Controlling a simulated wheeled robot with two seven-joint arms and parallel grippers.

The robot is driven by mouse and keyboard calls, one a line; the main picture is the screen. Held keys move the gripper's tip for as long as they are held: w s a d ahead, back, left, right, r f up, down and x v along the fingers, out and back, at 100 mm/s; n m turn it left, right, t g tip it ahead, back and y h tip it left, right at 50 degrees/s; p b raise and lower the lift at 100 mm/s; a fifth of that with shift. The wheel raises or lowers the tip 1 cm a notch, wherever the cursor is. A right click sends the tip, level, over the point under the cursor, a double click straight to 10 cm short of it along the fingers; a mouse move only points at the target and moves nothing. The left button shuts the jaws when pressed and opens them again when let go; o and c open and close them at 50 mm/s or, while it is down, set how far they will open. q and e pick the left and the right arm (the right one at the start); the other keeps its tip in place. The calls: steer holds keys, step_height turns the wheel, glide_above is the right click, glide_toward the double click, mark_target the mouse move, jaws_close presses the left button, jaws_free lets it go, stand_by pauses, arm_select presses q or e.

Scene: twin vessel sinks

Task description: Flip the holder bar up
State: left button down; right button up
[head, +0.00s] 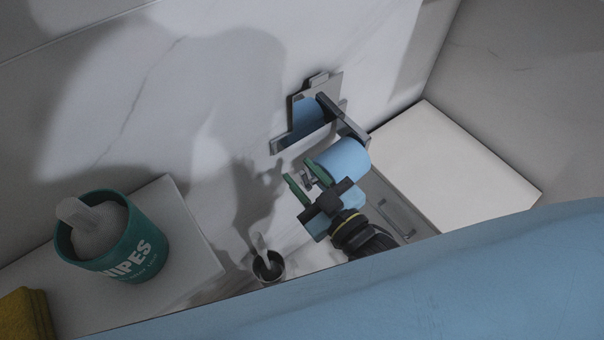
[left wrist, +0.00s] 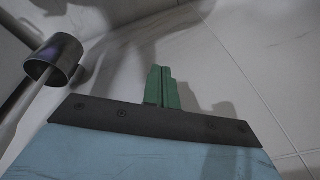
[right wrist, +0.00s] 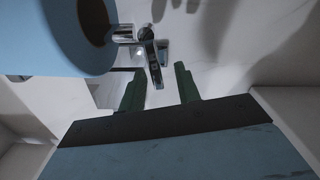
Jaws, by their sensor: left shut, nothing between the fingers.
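The wall holder has a chrome plate (head: 316,95) with a grey arm (head: 345,117) that carries a blue roll (head: 343,157). In the right wrist view the roll (right wrist: 62,35) fills the upper left, and a chrome bar end (right wrist: 152,62) projects beside it. My right gripper (head: 298,169) is just in front of the roll, its green fingers (right wrist: 160,78) apart. The bar end shows between the fingers in that view; I cannot tell whether they touch it. My left gripper (left wrist: 161,72) is shut and empty, low near the wall, and outside the head view.
A teal wipes tub (head: 115,240) stands on a pale ledge (head: 190,240) at the left, with a yellow block (head: 25,315) beside it. A small metal cup (head: 268,268) with a white handle is below; a metal cup (left wrist: 52,62) is near my left gripper. A pale panel (head: 455,165) is at right.

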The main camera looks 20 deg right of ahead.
arm_select(q)
steer(key=shift+d+r, duration=0.1)
steer(key=shift+r, duration=0.05)
arm_select(e)
steer(key=shift+w+a, duration=0.1)
steer(key=shift+w, duration=0.25)
steer(key=shift+c, duration=0.4)
jaws_close()
steer(key=m+p, duration=0.1)
steer(key=d+m+p, duration=0.1)
steer(key=p, duration=0.1)
steer(key=shift+w+m+p, duration=0.2)
steer(key=shift+m+p, duration=0.1)
steer(key=shift+m, duration=0.1)
arm_select(q)
steer(key=s+a+f, duration=0.2)
steer(key=s+f, duration=0.4)
steer(key=f, duration=0.1)
steer(key=shift+f+g, duration=0.15)
steer(key=shift+g, duration=0.15)
steer(key=shift+s, duration=0.1)
arm_select(e)
steer(key=shift+o, duration=0.4)
jaws_free()
